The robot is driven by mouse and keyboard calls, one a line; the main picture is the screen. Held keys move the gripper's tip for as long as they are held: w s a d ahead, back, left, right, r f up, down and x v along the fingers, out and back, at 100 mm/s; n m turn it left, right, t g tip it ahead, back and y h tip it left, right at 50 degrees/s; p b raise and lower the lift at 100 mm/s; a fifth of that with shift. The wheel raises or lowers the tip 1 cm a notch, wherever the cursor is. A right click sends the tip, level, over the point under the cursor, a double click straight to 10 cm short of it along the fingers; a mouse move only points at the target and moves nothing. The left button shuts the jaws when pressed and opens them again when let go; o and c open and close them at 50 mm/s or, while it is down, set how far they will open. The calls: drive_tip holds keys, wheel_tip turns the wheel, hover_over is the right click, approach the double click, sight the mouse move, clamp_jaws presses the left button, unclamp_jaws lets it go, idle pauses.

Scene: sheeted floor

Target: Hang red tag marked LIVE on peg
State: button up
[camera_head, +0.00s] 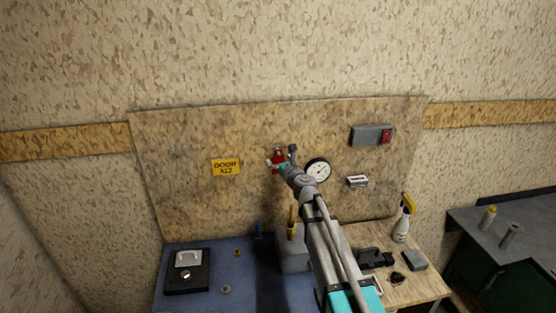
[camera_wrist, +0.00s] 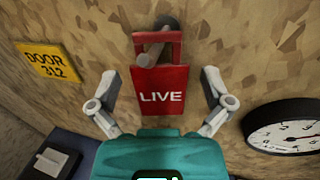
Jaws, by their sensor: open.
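The red tag marked LIVE (camera_wrist: 160,84) hangs upright against the wooden board, its top opening around a grey peg (camera_wrist: 158,38) that sticks out of the board. My gripper (camera_wrist: 160,106) is open, with one finger on each side of the tag and visible gaps between the fingers and the tag's edges. In the head view the red tag (camera_head: 278,154) is small and partly hidden by my gripper (camera_head: 278,163) in front of the board.
A yellow DOOR 312 sign (camera_wrist: 50,62) is left of the tag, and a round gauge (camera_wrist: 285,130) is close on the right. A grey box with a red switch (camera_head: 372,136) is farther right. Below, the bench holds a black device (camera_head: 187,272), a spray bottle (camera_head: 403,220) and small parts.

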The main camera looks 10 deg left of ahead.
drive_tip(key=v, duration=1.1)
drive_tip(key=shift+s, duration=0.1)
drive_tip(key=s+d+f+n+g+h+b, duration=0.1)
drive_tip(key=s+d+f+n+g+b, duration=0.2)
drive_tip(key=f+n, duration=0.35)
drive_tip(key=s+d+f+n+g, duration=0.2)
drive_tip(key=s+f+n+g, duration=0.1)
drive_tip(key=s+f+n, duration=0.3)
drive_tip(key=s+d+f+n+g+h+b, duration=0.1)
drive_tip(key=s+d+f+n+g+b, duration=0.15)
drive_tip(key=f+n, duration=0.4)
drive_tip(key=s+d+f+n+g+h+b, duration=0.1)
drive_tip(key=s+d+f+n+g+h, duration=0.2)
drive_tip(key=d, duration=0.5)
drive_tip(key=s+d+f+n+g+h+b, duration=0.1)
drive_tip(key=s+d+f+n+g+h, duration=0.2)
drive_tip(key=s+d+n, duration=0.4)
drive_tip(key=s+d+f+h, duration=0.1)
drive_tip(key=s+d+f, duration=0.1)
drive_tip(key=s, duration=0.1)
drive_tip(key=shift+h+b, duration=0.4)
drive_tip(key=shift+g, duration=0.25)
idle(1.4)
